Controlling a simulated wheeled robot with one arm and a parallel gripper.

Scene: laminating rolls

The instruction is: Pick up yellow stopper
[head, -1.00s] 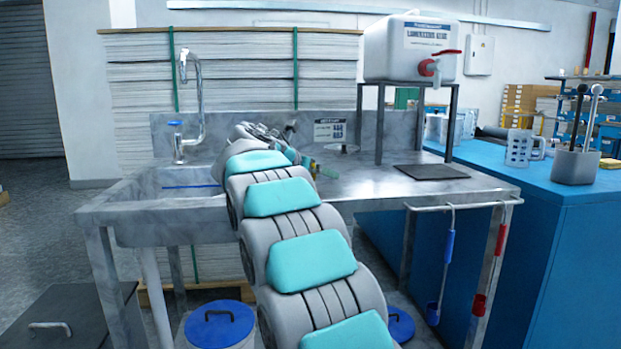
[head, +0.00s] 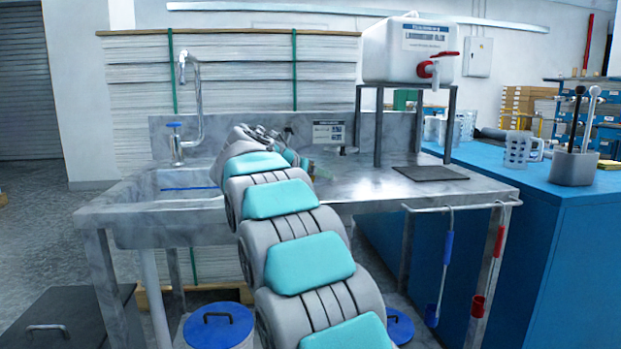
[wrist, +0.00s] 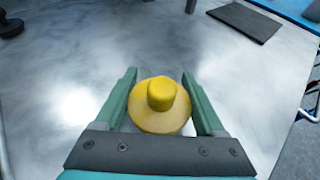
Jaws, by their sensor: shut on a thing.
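The yellow stopper (wrist: 160,106) shows in the wrist view, a round disc with a raised knob on top. My gripper (wrist: 159,98) has one green finger on each side of it and is shut on it. Bright metal counter lies beyond the stopper; I cannot tell how far above the counter it is. In the head view my arm hides most of the gripper, and the stopper cannot be made out there.
The metal sink counter (head: 370,188) has a basin and a tap (head: 190,105) at the left. A white glue tank (head: 410,50) with a red tap stands on a metal stand. A dark mat (head: 430,173) lies at the right. The counter's middle is mostly clear.

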